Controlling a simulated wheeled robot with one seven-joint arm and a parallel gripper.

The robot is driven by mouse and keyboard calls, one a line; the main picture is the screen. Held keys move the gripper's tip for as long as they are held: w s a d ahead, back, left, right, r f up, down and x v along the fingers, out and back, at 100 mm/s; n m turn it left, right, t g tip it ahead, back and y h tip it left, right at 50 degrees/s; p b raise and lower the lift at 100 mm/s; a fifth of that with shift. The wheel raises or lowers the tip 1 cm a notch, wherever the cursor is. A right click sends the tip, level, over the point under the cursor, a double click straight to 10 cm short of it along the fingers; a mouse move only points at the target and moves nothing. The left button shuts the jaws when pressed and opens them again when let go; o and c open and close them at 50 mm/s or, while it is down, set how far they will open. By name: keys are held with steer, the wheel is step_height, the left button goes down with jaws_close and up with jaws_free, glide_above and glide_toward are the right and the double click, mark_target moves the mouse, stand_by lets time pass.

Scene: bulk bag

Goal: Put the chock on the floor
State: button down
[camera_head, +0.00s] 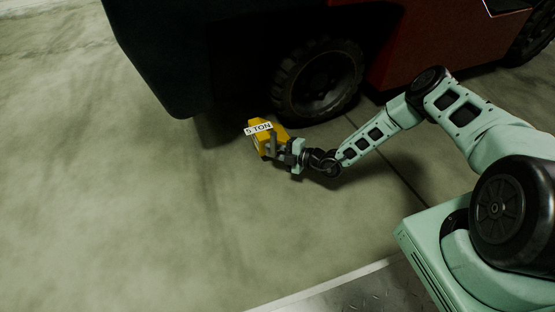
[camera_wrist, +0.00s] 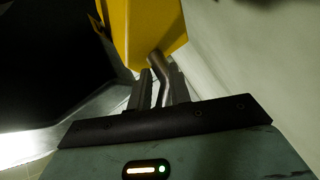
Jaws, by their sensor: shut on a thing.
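The chock (camera_head: 262,136) is a yellow block with a white "5 TON" label, in the middle of the head view. My gripper (camera_head: 279,146) is shut on it, at the chock's right side. In the wrist view the yellow chock (camera_wrist: 148,30) fills the top middle, with a grey bent handle on its near side. The dark fingers of my gripper (camera_wrist: 160,85) close around this handle. I cannot tell from these views how far the chock is above the floor.
A dark and red vehicle (camera_head: 420,40) stands behind, with its black front tyre (camera_head: 318,80) just behind and right of the chock. The concrete floor (camera_head: 130,200) is clear to the left and in front. A metal plate edge (camera_head: 340,290) lies at the bottom.

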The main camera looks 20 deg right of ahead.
steer(key=w+b, duration=0.2)
steer(key=w+f+b, duration=0.1)
steer(key=w+b, duration=0.1)
steer(key=w, duration=0.1)
steer(key=w+b, duration=0.3)
steer(key=shift+w+a+f, duration=0.25)
steer(key=shift+a+f, duration=0.05)
steer(key=shift+a, duration=0.1)
steer(key=w+b, duration=0.2)
steer(key=w, duration=0.1)
steer(key=shift+a+f+b, duration=0.1)
steer(key=shift+f+b, duration=0.1)
steer(key=shift+b, duration=0.15)
steer(key=shift+w+a+r+b, duration=0.1)
steer(key=shift+w+b, duration=0.45)
steer(key=shift+w, duration=0.2)
steer(key=shift+f, duration=1.45)
steer(key=c, duration=1.2)
jaws_free()
